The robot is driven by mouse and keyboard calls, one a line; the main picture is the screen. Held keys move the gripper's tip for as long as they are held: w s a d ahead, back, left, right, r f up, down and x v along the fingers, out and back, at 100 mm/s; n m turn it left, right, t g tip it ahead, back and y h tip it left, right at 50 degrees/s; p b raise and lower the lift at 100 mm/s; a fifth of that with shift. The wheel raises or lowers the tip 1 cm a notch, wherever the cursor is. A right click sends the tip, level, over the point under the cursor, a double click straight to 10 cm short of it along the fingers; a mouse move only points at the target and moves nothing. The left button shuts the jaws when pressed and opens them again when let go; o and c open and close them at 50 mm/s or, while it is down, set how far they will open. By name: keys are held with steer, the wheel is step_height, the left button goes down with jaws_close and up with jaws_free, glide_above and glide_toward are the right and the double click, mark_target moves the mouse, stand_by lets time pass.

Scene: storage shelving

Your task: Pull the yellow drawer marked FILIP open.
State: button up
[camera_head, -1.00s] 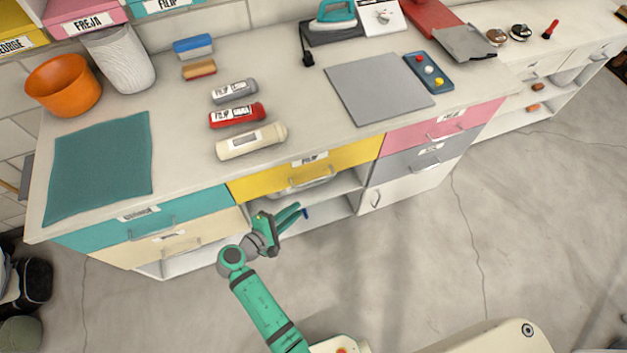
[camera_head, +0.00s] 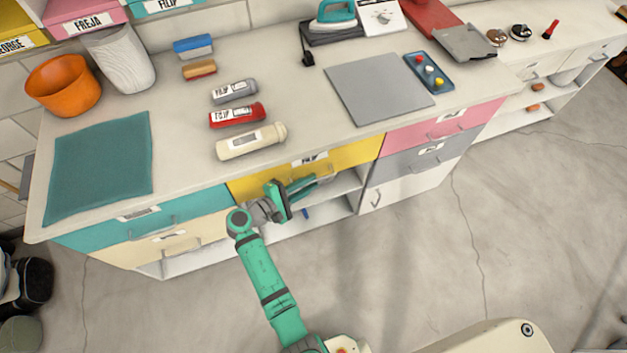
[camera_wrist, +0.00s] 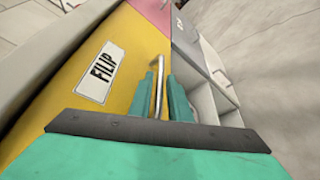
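The yellow drawer (camera_head: 345,158) marked FILIP sits shut under the worktop, between a teal drawer and a pink one. In the wrist view its yellow front (camera_wrist: 75,125) and the FILIP label (camera_wrist: 101,72) show clearly. Its metal bar handle (camera_wrist: 158,85) stands between the two teal fingers of my gripper (camera_wrist: 166,98). My gripper also shows in the head view (camera_head: 313,184), right in front of the drawer. The fingers are apart, one on each side of the handle. The left finger is very close to the bar; I cannot tell whether it touches.
A teal drawer (camera_head: 170,212) is to the left, and pink (camera_head: 450,127) and grey (camera_head: 415,160) drawers are to the right. An open shelf (camera_head: 335,205) lies below the yellow drawer. The floor (camera_head: 420,260) in front is clear.

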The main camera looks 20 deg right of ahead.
steer(key=shift+x, duration=0.9)
